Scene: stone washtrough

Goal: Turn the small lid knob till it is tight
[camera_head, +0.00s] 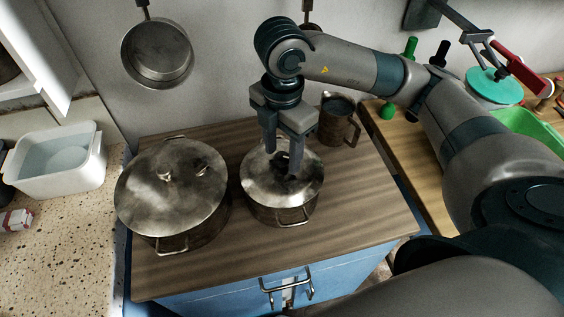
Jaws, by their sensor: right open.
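Two lidded metal pots stand on the wooden cabinet top. The smaller pot (280,207) is in the middle, with a shiny lid (257,178). My right gripper (283,168) points down over this lid, with its open fingers at the lid's centre. The small knob is mostly hidden behind the fingers, and I cannot tell whether they touch it. The larger pot (190,238) stands to the left, with its lid (160,205) on and a handle on top. My left gripper is not in view.
A metal mug (338,122) stands just behind the small pot, close to my right arm. A pan (157,55) hangs on the wall. A white basin (62,160) sits on the speckled counter at left. The cabinet top (360,200) is clear at right.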

